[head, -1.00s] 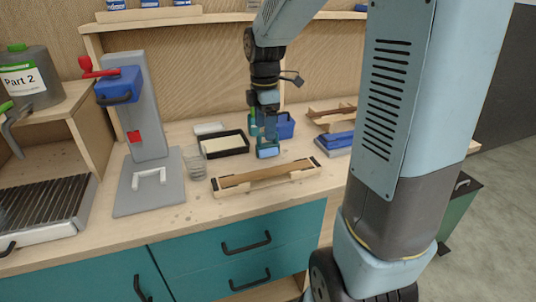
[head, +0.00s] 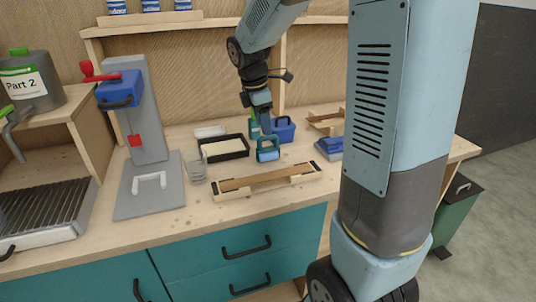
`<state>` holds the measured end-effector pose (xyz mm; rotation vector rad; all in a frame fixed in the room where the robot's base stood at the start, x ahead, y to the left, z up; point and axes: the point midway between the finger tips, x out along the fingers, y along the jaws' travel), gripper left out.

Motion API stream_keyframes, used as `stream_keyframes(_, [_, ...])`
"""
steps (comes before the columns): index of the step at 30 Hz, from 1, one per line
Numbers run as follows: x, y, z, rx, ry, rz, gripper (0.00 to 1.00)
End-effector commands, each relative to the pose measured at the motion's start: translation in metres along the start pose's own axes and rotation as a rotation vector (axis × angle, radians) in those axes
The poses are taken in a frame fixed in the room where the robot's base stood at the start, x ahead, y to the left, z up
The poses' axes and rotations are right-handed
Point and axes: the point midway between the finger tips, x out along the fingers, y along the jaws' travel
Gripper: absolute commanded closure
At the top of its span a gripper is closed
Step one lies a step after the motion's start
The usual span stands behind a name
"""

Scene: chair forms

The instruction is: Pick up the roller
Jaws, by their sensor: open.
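My gripper (head: 268,151) hangs low over the middle of the workbench, just right of a black-rimmed tray (head: 224,155) with a cream-coloured inside. It is open, and I see nothing held in it, though its fingers are small here. I cannot pick out the roller for certain. A small white piece (head: 210,131) lies behind the tray and is too small to identify. A blue container with a handle (head: 284,130) stands behind and right of my gripper. A green item (head: 254,128) stands behind it, partly hidden.
A long wooden fixture (head: 265,182) lies at the bench's front. A clear cup (head: 196,170) stands left of it. A grey stand with a blue head (head: 149,115) rises at left. Blue blocks (head: 329,147) lie at right, near my arm.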

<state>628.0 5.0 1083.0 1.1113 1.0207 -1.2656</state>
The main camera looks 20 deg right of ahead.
Motion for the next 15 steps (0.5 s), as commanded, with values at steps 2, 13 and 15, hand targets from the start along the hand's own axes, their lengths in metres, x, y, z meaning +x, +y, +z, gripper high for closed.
stream_keyframes(2, [-0.001,0.015,-0.003,-0.001,-0.056,0.029,0.51])
stream_keyframes(13, [-0.009,0.056,-0.006,0.022,-0.201,0.134,0.51])
stream_keyframes(15, [-0.005,0.057,-0.005,0.024,-0.205,0.136,0.51])
